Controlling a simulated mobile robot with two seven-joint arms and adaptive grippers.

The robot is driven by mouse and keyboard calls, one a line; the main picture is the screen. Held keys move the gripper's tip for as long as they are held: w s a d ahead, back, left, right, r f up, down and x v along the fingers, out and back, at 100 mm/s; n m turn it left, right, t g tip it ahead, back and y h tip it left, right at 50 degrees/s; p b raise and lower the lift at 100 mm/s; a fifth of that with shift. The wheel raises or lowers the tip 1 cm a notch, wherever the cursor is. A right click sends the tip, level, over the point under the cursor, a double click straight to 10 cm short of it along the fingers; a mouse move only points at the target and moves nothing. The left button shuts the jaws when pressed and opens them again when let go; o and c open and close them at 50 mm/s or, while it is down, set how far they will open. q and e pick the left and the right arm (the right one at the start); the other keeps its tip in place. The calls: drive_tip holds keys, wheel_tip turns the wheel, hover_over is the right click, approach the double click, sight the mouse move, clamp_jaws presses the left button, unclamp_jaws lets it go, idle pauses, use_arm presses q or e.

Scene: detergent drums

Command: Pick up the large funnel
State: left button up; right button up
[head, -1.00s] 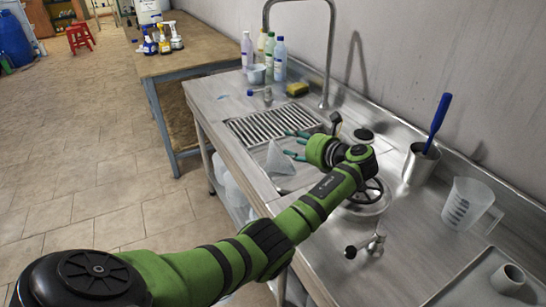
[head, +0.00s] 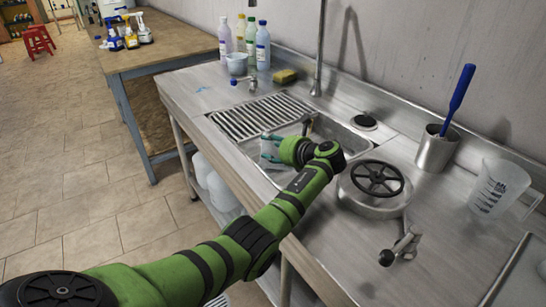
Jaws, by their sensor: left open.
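The large funnel (head: 267,148) is a pale, translucent cone at the front left of the sink basin in the head view. Part of it is hidden by my left gripper. My right gripper is not in view.
A slatted drain rack (head: 260,117) lies left of the basin. Several bottles (head: 263,45) and a yellow sponge (head: 284,76) stand behind.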

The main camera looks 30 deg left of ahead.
use_arm(q)
drive_tip(key=shift+x, duration=0.95)
clamp_jaws()
drive_tip(key=shift+s, duration=0.1)
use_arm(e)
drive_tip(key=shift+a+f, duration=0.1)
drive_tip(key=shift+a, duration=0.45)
